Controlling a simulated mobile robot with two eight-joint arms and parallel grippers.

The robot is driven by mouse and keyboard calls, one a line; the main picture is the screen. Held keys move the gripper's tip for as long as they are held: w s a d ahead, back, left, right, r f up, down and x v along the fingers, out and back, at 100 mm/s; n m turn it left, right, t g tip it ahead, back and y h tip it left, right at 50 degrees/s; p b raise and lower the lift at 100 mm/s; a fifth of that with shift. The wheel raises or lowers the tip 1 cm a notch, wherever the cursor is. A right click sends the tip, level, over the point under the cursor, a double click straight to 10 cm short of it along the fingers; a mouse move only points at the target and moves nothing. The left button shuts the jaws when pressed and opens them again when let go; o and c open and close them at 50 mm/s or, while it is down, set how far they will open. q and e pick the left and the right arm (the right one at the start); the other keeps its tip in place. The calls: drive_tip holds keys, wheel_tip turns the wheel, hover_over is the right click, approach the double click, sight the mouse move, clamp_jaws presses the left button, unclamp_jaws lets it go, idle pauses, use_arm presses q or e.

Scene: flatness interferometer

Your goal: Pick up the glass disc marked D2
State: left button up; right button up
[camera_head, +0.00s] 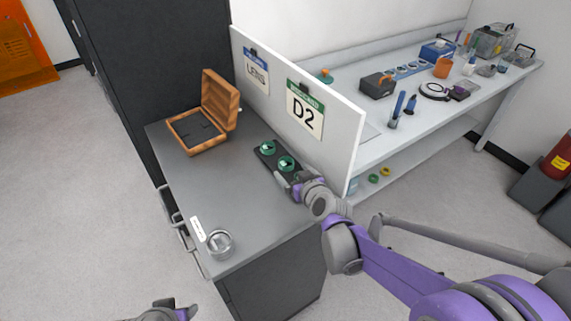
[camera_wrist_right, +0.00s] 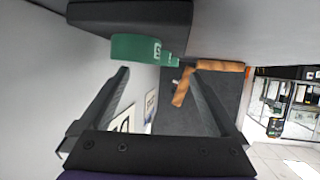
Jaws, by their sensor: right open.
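Two green-rimmed glass discs, a far one (camera_head: 267,147) and a near one (camera_head: 286,163), stand on a black holder (camera_head: 257,158) below the D2 sign. I cannot read which disc is marked D2. In the right wrist view a green rim with a small white mark (camera_wrist_right: 135,47) shows large, with another green rim (camera_wrist_right: 171,58) behind it. My right gripper (camera_head: 284,183) is at the holder's near end, beside the near disc. Its fingers (camera_wrist_right: 161,74) are apart with nothing between them. My left gripper (camera_head: 172,312) shows only partly at the bottom edge.
The D2 sign (camera_head: 305,110) hangs on a white partition (camera_head: 345,135) close behind the holder. An open wooden box (camera_head: 198,146) stands at the back left of the grey cabinet top (camera_head: 210,185). A clear round glass piece (camera_head: 220,244) sits near the front corner. The middle is clear.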

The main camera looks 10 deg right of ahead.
sight(287, 163)
drive_tip(key=shift+d+x, duration=0.2)
drive_tip(key=shift+x, duration=1.35)
drive_tip(key=shift+d+x, duration=0.2)
drive_tip(key=shift+x, duration=1.35)
drive_tip(key=shift+r, duration=0.15)
drive_tip(key=shift+c, duration=0.2)
drive_tip(key=c, duration=1.4)
